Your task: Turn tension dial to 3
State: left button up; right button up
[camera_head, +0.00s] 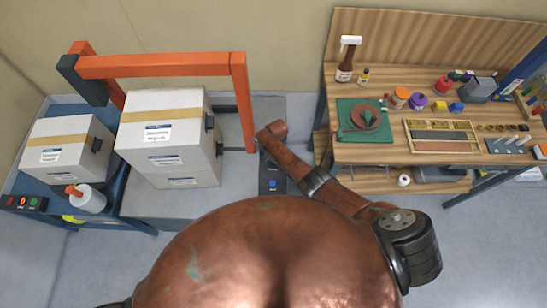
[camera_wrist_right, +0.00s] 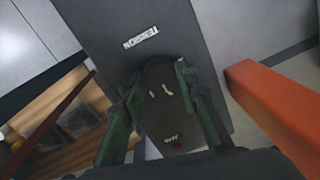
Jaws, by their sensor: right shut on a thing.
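The tension dial (camera_wrist_right: 165,105) is a dark, rounded knob with pale marks, on a dark panel (camera_wrist_right: 185,35) in the right wrist view. A white label (camera_wrist_right: 141,38) reading "TENSION" appears upside down beyond it. My right gripper (camera_wrist_right: 159,82) has its green fingers on either side of the dial and is shut on it. The dial's number setting is not readable. In the head view my right arm reaches toward the grey machine's narrow control panel (camera_head: 272,182) with a blue button; the arm hides the gripper and dial there. My left gripper is not in view.
An orange arch (camera_head: 165,66) spans the machine, and its post (camera_wrist_right: 275,105) stands close beside my right gripper. Taped white boxes (camera_head: 168,135) (camera_head: 66,147) stand left of the panel. A wooden workbench (camera_head: 370,152) with many small items is at the right.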

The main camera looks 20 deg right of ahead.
jog(key=o, duration=1.2)
jog(key=shift+c, duration=0.2)
jog(key=shift+r, duration=0.7)
notch_tip(320, 180, up, 11)
jog(key=shift+s+d+f, duration=0.2)
jog(key=shift+d, duration=0.15)
